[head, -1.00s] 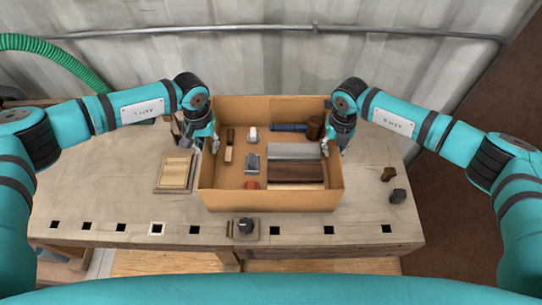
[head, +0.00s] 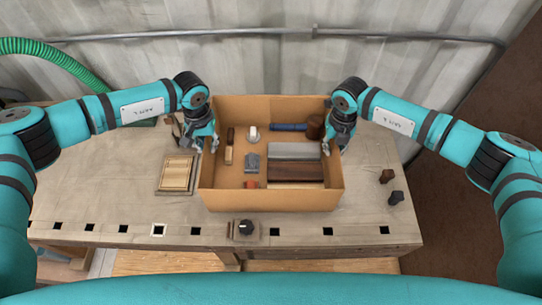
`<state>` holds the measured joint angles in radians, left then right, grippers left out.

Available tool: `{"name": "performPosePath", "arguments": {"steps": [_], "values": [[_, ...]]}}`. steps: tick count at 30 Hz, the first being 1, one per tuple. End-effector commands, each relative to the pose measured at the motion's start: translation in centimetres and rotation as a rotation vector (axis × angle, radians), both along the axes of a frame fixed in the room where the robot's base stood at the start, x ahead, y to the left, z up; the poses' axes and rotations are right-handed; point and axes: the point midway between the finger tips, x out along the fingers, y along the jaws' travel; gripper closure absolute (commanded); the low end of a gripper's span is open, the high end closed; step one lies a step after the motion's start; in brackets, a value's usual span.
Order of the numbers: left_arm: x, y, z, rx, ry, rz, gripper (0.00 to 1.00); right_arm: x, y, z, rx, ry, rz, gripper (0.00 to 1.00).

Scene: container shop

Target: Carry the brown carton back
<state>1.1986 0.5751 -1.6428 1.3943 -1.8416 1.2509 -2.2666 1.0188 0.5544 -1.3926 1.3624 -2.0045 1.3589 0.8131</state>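The brown carton (head: 270,198) is an open box over the middle of the workbench. My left gripper (head: 209,143) is at its left wall and my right gripper (head: 330,143) at its right wall, both toward the far corners. Both look shut on the walls, though the fingertips are small and partly hidden. Inside the carton are a grey block (head: 295,151), a dark brown block (head: 295,172), a blue-handled mallet (head: 314,127), a brown-and-tan tool (head: 229,146), a white round item (head: 253,132), a grey metal piece (head: 252,162) and a small orange item (head: 251,184).
The wooden workbench (head: 110,205) has square holes along its front. A framed wooden panel (head: 177,174) lies left of the carton. Two dark knobs (head: 396,198) lie to the right. A small device with a black knob (head: 243,229) sits in front. A corrugated wall (head: 270,65) stands behind.

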Motion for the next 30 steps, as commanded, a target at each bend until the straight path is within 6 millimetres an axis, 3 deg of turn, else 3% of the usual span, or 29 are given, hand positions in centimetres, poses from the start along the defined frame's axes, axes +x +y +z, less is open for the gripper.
{"name": "performPosePath", "arguments": {"steps": [1, 10, 30], "values": [[0.1, 0.1, 1.1, 0.001, -0.002, 0.002, 1.0, 0.2, -0.1, 1.2, -0.001, -0.003, -0.002, 1.0], [0.1, 0.1, 3.5, 0.002, -0.002, 0.002, 1.0, 0.1, -0.1, 3.6, -0.001, -0.003, -0.002, 1.0], [0.1, 0.2, 3.4, 0.003, -0.001, 0.002, 1.0, 0.1, -0.1, 3.5, -0.002, -0.003, -0.002, 1.0]]}}
